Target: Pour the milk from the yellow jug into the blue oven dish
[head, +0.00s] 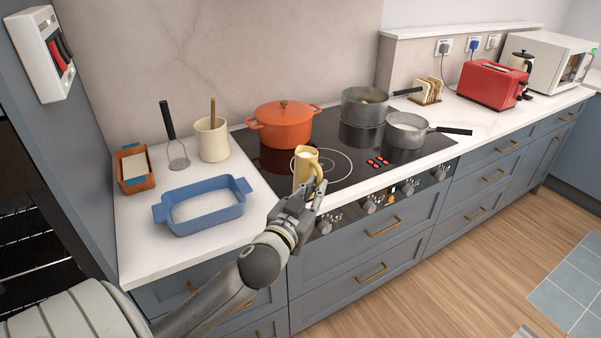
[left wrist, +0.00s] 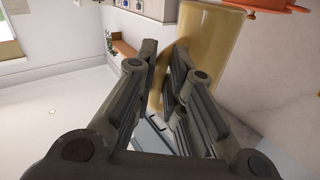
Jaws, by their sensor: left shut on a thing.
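The yellow jug (head: 306,162) is upright, with pale milk near its rim, over the front of the hob. My left gripper (head: 307,190) is shut on its handle side. In the left wrist view the jug (left wrist: 205,50) stands large beyond the fingers, and the left gripper (left wrist: 165,75) closes at its side. The blue oven dish (head: 206,215) is on the white worktop, left of the jug and apart from it. White contents show inside the dish. My right gripper is in neither view.
An orange pot (head: 283,125) and two grey saucepans, one at the back (head: 363,108) and one in front (head: 407,130), stand on the hob (head: 345,160).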

